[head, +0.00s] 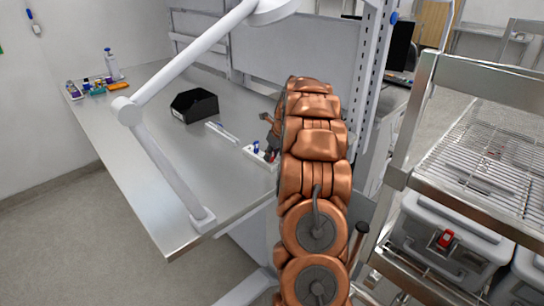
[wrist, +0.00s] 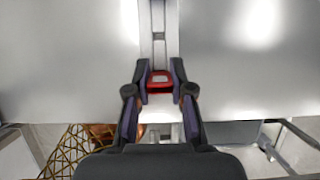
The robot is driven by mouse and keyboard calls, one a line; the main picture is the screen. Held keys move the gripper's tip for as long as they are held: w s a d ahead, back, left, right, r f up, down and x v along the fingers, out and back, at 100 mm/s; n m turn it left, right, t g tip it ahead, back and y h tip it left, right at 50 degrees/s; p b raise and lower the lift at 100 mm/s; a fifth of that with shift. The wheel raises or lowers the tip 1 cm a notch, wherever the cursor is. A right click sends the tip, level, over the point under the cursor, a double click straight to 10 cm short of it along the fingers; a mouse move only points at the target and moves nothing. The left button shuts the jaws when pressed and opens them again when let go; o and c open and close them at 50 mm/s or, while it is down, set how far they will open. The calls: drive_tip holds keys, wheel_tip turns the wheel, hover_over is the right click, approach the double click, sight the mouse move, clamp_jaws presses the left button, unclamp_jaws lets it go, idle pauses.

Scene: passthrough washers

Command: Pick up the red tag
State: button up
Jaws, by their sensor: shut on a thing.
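In the wrist view, a small red tag (wrist: 159,79) with a pale patch sits between the two fingertips of my gripper (wrist: 159,86). The fingers are shut on it, one on each side. In the head view, my gripper (head: 271,150) is mostly hidden behind my copper arm, low over the steel worktable at the white holder. A speck of red shows at the fingers there, too small to make out. Whether the tag still touches what lies beneath it, I cannot tell.
The steel worktable (head: 165,165) carries a black bin (head: 194,105), a white strip (head: 222,132), a white holder (head: 258,154) with blue-topped pieces and a white lamp arm (head: 170,165). Bottles stand at the far left. A wire rack cart (head: 480,160) at right holds grey boxes, one with a red piece (head: 445,239).

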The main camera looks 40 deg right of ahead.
drive_tip(key=shift+r+b, duration=0.65)
drive_tip(key=shift+r, duration=0.85)
drive_tip(key=shift+s+a+r, duration=0.25)
drive_tip(key=shift+s+a, duration=0.2)
drive_tip(key=shift+s, duration=0.35)
drive_tip(key=shift+s+a+f+b, duration=0.1)
drive_tip(key=shift+s+a+b, duration=0.3)
drive_tip(key=shift+s+b, duration=0.15)
drive_tip(key=s+a+r+b, duration=0.1)
drive_tip(key=s+a+b, duration=0.2)
drive_tip(key=s+a, duration=0.4)
drive_tip(key=s, duration=0.4)
drive_tip(key=shift+r, duration=0.2)
drive_tip(key=shift+w, duration=0.1)
